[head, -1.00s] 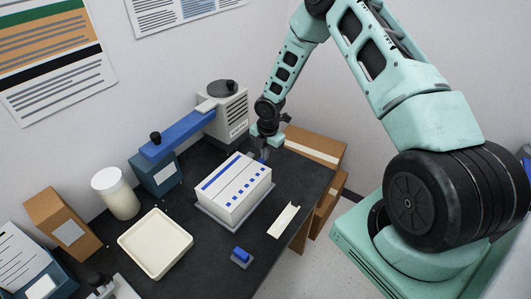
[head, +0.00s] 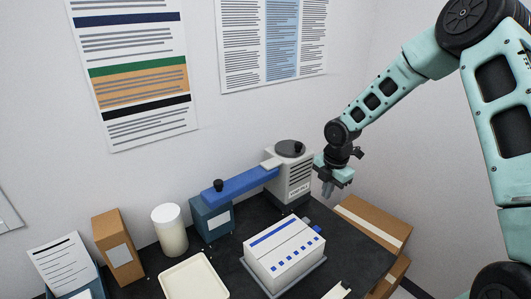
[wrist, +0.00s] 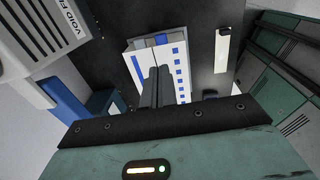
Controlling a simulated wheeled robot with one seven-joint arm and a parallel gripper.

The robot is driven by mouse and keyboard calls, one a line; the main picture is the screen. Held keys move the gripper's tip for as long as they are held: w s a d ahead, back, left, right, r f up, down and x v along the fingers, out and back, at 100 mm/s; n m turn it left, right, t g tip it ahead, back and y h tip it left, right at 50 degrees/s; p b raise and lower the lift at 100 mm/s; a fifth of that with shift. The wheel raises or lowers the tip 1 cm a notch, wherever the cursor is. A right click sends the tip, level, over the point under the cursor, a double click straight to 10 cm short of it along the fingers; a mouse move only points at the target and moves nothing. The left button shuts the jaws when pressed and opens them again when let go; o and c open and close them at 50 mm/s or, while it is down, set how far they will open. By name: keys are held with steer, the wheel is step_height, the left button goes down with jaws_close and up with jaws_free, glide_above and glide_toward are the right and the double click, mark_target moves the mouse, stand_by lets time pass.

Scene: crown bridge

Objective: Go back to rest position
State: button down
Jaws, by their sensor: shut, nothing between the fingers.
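My gripper (head: 328,188) hangs at the end of my arm in the head view, to the right of the grey dispenser and above the back of the dark table. Its fingers are together and empty; they also show in the wrist view (wrist: 156,88), in front of the white box. The white box (head: 283,255) with blue marks sits on a grey base on the table, below and apart from my gripper. It also shows in the wrist view (wrist: 155,62), partly hidden by the fingers.
The grey dispenser (head: 290,178) with its blue arm (head: 240,184) stands close to the left of my gripper. Cardboard boxes (head: 372,222) are to the right. A white jar (head: 169,229) and cream tray (head: 194,277) are further left. The wall is behind.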

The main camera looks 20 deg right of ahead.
steer(key=s+a+r+m+b, duration=0.3)
steer(key=s+a, duration=0.3)
steer(key=a, duration=0.2)
steer(key=s+a+r+m+b, duration=0.2)
steer(key=s+a+m, duration=0.1)
steer(key=s+a, duration=0.4)
steer(key=s+a+m+b, duration=0.2)
steer(key=s+a+m, duration=0.2)
steer(key=s, duration=0.6)
steer(key=s+a+r+m+g+b, duration=0.1)
steer(key=s+a+m, duration=0.3)
steer(key=s, duration=0.5)
steer(key=shift+s+r+b, duration=0.25)
steer(key=shift+s+b, duration=0.15)
steer(key=shift+b, duration=0.35)
